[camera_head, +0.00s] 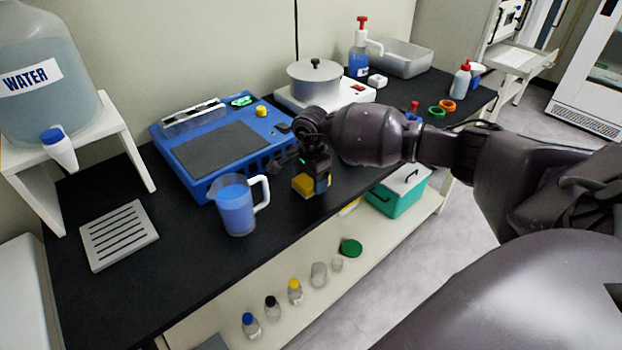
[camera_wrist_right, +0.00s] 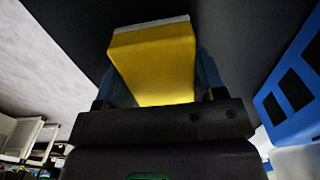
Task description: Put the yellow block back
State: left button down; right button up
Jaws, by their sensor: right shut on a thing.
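The yellow block (camera_head: 304,185) is between the fingers of my right gripper (camera_head: 318,182), near the front edge of the black bench. In the right wrist view the yellow block (camera_wrist_right: 153,60) fills the space between the two fingers, and my right gripper (camera_wrist_right: 155,88) is shut on it. I cannot tell whether the block touches the bench top. My left gripper is not in view.
A measuring jug of blue liquid (camera_head: 237,208) stands left of my right gripper. A blue device (camera_head: 190,177) with a dark top lies behind. A pot (camera_head: 314,88) stands farther back. A lower shelf (camera_head: 275,322) holds several small bottles and a green box (camera_head: 392,200).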

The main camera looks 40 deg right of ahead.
jog(key=shift+f, duration=0.15)
jog(key=o, duration=0.4)
jog(key=shift+f, duration=0.1)
jog(key=o, duration=0.5)
jog(key=shift+r, duration=0.25)
notch_tip(320, 180, up, 12)
jog(key=p, duration=0.1)
